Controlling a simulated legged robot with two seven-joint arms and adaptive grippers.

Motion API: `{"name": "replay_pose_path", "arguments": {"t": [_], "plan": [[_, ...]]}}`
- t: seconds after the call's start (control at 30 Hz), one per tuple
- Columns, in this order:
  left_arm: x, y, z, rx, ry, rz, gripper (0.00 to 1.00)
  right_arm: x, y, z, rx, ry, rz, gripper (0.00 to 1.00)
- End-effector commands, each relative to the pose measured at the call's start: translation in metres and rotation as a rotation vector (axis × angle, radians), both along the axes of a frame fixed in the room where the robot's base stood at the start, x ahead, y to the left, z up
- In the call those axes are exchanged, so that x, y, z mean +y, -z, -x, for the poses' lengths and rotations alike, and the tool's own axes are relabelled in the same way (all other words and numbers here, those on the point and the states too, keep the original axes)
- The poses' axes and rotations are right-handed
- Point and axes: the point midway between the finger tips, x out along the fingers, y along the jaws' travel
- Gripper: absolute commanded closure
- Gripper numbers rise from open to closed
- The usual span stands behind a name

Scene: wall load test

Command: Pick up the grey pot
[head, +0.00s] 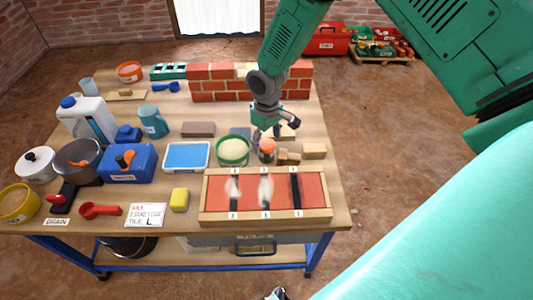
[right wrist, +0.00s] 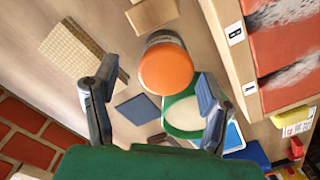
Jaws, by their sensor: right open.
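A small grey pot with an orange top (head: 267,150) stands on the workbench, behind the framed red test panel (head: 250,192). In the right wrist view the grey pot (right wrist: 165,68) is seen from above; the orange top hides most of its grey side. My right gripper (head: 276,134) is open and empty, just above and behind the pot in the head view. In the right wrist view its two dark fingers (right wrist: 157,84) are spread, with the orange top between them in the picture. I cannot tell the exact height gap. My left gripper is not in view.
A green tub with pale contents (head: 233,151) stands close left of the pot. Wooden blocks (head: 314,151) lie to its right, and a brick wall (head: 215,83) stands behind. A blue tray (head: 186,156), a blue box (head: 130,164) and a dark pan (head: 78,152) are farther left.

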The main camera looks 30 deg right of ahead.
Motion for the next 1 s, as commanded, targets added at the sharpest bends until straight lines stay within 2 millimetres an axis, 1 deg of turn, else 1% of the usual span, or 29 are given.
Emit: {"name": "replay_pose_path", "arguments": {"t": [0.17, 0.3, 0.4, 0.5, 0.67, 0.77, 0.8, 0.83, 1.0], "plan": [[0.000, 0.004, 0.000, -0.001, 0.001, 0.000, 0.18, 0.002, 0.012, 0.002, 0.001, -0.001, 0.003, 0.33], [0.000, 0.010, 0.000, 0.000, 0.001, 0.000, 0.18, 0.003, 0.034, 0.006, 0.003, -0.002, 0.006, 0.33], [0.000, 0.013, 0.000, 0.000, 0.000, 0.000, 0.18, 0.003, 0.047, 0.005, 0.001, -0.001, 0.005, 0.33], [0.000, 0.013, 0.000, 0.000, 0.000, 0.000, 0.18, 0.002, 0.052, 0.005, -0.001, -0.002, 0.003, 0.33], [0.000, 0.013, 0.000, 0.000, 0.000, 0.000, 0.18, 0.001, 0.052, 0.005, -0.001, -0.001, 0.001, 0.33], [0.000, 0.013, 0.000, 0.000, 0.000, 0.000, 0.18, 0.000, 0.052, 0.005, 0.000, -0.001, 0.001, 0.65], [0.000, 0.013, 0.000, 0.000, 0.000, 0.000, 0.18, 0.000, 0.052, 0.005, 0.000, -0.001, 0.001, 0.79], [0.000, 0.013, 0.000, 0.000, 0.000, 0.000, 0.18, 0.001, 0.052, 0.005, 0.000, -0.001, 0.002, 0.86], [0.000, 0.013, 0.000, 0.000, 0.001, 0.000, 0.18, 0.001, 0.051, 0.004, 0.000, -0.001, 0.004, 0.86]]}}
